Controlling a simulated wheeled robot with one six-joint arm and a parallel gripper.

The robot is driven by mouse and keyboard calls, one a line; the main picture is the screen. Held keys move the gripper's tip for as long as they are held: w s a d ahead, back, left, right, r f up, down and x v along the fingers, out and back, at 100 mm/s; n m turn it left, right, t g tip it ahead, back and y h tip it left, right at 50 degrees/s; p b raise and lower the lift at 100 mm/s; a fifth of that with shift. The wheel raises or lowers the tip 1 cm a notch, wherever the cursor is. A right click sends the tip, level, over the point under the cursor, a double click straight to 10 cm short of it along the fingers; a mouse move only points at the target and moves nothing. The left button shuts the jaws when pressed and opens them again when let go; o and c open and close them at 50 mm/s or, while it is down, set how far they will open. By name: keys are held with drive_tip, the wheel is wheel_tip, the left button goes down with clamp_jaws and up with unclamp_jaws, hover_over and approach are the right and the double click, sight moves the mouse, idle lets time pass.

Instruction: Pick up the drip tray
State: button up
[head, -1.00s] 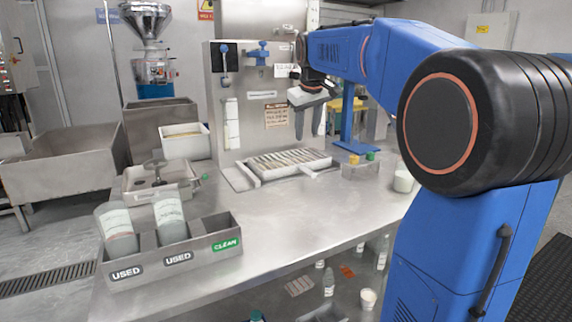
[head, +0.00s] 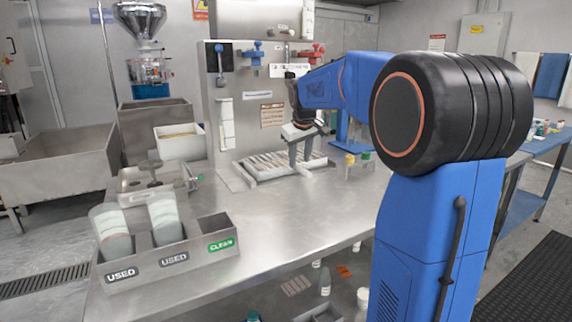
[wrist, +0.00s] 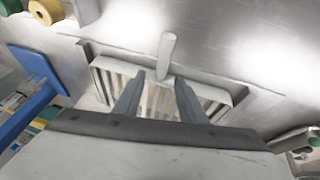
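The drip tray (head: 264,162) is a pale, slatted tray lying in a recess of the steel counter, below the upright panel. In the wrist view the tray (wrist: 104,68) shows its slats and a pale bar-shaped handle (wrist: 168,48) sticking out from its edge. My gripper (head: 299,154) points down over the right part of the tray. In the wrist view my gripper (wrist: 159,78) is open, with its two grey fingers apart over the tray and the handle just beyond the fingertips. Nothing is held. Whether the fingertips touch the tray cannot be told.
A steel holder (head: 180,262) with two used containers stands at the counter's front left. A small stand with yellow and green knobs (head: 366,156) is right of the tray. A blue post (head: 342,115) rises behind it. The counter's middle is clear.

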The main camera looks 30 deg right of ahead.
sight(299, 166)
drive_tip(key=x, duration=0.3)
drive_tip(key=shift+f, duration=0.35)
drive_tip(key=shift+c, duration=0.2)
clamp_jaws()
drive_tip(key=shift+r, duration=0.1)
